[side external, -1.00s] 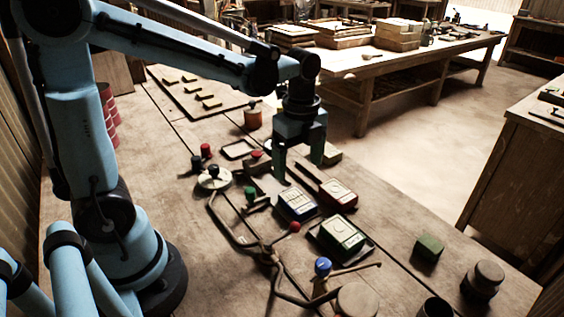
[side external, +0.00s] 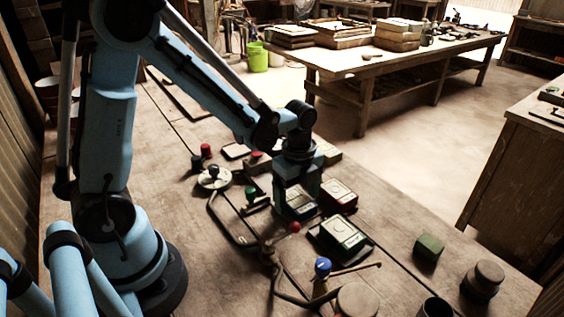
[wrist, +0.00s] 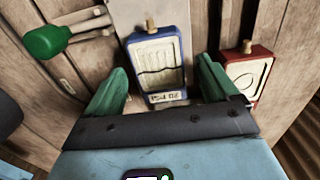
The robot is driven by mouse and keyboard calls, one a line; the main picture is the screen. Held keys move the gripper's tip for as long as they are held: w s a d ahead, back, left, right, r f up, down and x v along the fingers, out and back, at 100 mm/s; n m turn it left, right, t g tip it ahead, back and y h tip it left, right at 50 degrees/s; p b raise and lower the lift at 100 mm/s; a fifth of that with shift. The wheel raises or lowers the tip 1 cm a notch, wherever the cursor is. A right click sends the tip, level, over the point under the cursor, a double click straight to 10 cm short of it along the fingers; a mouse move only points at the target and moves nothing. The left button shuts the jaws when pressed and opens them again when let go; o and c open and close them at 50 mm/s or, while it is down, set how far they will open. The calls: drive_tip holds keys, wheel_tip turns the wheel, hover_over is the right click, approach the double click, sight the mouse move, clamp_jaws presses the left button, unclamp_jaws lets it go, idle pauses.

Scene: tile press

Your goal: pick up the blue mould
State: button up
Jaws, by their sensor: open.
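The blue mould (side external: 299,209) lies on the wooden bench below my gripper (side external: 297,199) in the side view. In the wrist view the blue mould (wrist: 158,60) is a blue-rimmed block with a pale ribbed face, a dark wavy line, a small label and a tan knob at its far end. My gripper (wrist: 163,76) is open, with one green finger on each side of the mould's near end. A gap shows between fingers and mould; I cannot tell how far the tips are above the bench.
A red mould (side external: 339,193) lies close on the right of the blue one, near the right finger. A green mould (side external: 342,233) lies nearer the camera. A green-knobbed lever (wrist: 48,41) is on the left. Blue-knobbed (side external: 323,267) and red-knobbed (side external: 293,227) levers stand nearby.

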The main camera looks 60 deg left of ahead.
drive_tip(key=shift+f, duration=0.15)
drive_tip(key=c, duration=1.4)
drive_tip(key=shift+o, duration=0.2)
